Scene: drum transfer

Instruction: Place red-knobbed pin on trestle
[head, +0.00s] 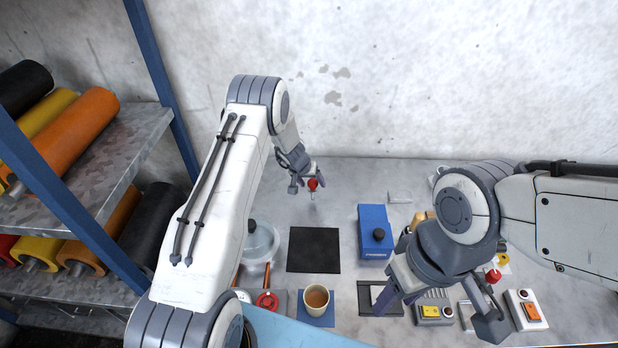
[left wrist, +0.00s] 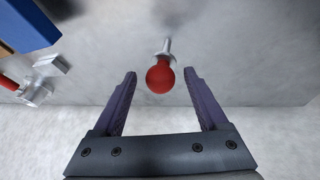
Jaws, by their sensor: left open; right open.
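The red-knobbed pin has a red ball knob (left wrist: 160,76) and a thin pale shaft (left wrist: 167,46) in the left wrist view. In the head view its red knob (head: 313,185) shows near the back of the table. My left gripper (head: 307,184) is open around it. In the left wrist view the knob lies between the two fingertips (left wrist: 160,74), apart from both. A small silvery bracket (left wrist: 40,84) lies to the left in that view. In the head view a small pale piece (head: 398,197) lies behind the blue box; I cannot tell whether either is the trestle. My right gripper (head: 437,315) is open and empty.
A blue box (head: 373,222) with a black knob stands right of a black mat (head: 314,249). A shelf of rolls (head: 90,160) is at left.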

